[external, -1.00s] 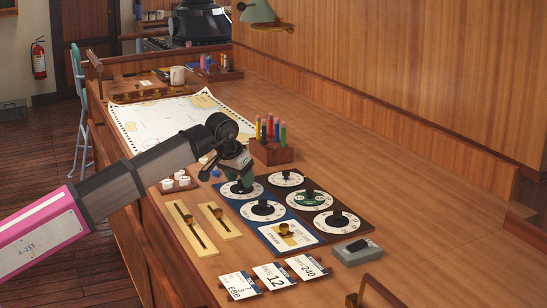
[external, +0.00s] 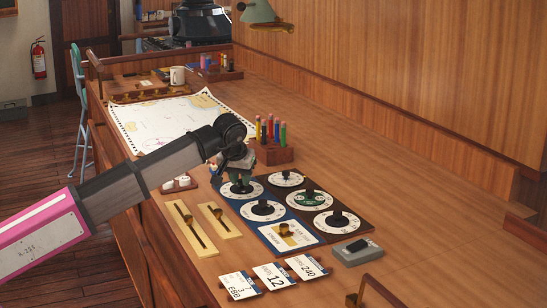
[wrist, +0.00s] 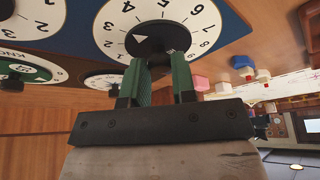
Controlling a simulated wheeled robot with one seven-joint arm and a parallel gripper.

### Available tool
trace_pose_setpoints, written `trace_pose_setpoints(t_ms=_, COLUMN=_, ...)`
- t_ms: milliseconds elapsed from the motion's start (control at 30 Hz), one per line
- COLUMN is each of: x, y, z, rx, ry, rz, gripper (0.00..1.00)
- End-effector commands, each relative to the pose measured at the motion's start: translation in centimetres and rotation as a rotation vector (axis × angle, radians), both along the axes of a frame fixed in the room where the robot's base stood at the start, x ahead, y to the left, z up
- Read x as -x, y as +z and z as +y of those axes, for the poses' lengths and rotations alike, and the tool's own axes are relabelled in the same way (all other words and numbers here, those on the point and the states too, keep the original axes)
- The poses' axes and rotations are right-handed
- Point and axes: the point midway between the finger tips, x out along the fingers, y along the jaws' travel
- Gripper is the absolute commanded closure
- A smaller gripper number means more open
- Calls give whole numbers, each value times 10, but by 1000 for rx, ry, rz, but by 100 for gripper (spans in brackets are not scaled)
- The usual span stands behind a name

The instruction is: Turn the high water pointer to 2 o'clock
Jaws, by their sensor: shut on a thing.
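The far-left dial (external: 254,190) is a white numbered disc on a blue panel, partly hidden by my gripper in the external view. In the wrist view the dial (wrist: 108,26) fills the top, with a black round knob (wrist: 170,37) at its centre bearing a white triangular mark that points to the picture's left. No label naming this dial as high water is readable. My gripper (wrist: 165,66) comes at the knob with green finger pads on either side and is shut on it. In the external view my gripper (external: 238,183) hangs over this dial.
Close by are a second blue-panel dial (external: 276,216), a green-centred dial (external: 322,204) and other white dials. A wooden pen block (external: 270,155) stands just behind. Brass sliders (external: 190,228) lie in front to the left, number cards (external: 240,285) and a grey box (external: 357,252) at the front.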

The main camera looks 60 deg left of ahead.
Motion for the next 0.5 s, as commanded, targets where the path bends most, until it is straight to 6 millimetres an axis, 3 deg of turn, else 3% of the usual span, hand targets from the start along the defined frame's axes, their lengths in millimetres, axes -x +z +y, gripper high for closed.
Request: trace_pose_setpoints(t_ms=500, x=-5, y=1, z=-1, rx=-1, ry=464, rz=-1, gripper=99)
